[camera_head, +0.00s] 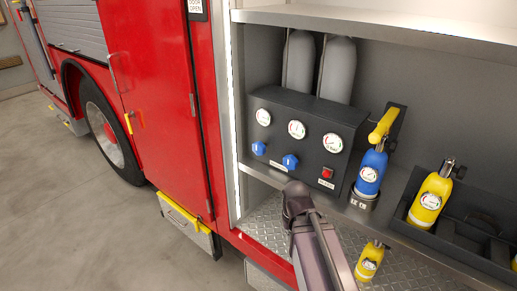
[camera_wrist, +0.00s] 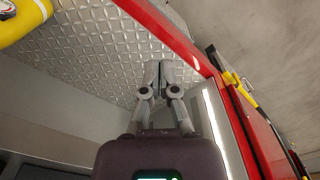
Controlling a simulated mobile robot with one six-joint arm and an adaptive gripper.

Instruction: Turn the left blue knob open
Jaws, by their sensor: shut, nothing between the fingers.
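The left blue knob (camera_head: 258,148) is on the front of a black gauge panel (camera_head: 315,159) in the truck's open compartment, under the left gauge. A second blue knob (camera_head: 290,161) is to its right, with a red button (camera_head: 327,173) further right. My gripper (camera_wrist: 158,72) shows in the wrist view with its fingers together and empty, over the diamond-plate floor. It is apart from the knobs, which are not in the wrist view. In the head view my arm reaches up below the panel, and I cannot make out the fingers there.
A blue bottle (camera_head: 370,173) stands right of the panel, with yellow bottles (camera_head: 430,199) beyond it. Another yellow bottle (camera_head: 369,262) stands on the diamond-plate floor (camera_head: 262,222). A metal shelf edge (camera_head: 262,177) runs below the panel. The red door (camera_head: 160,95) is at left.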

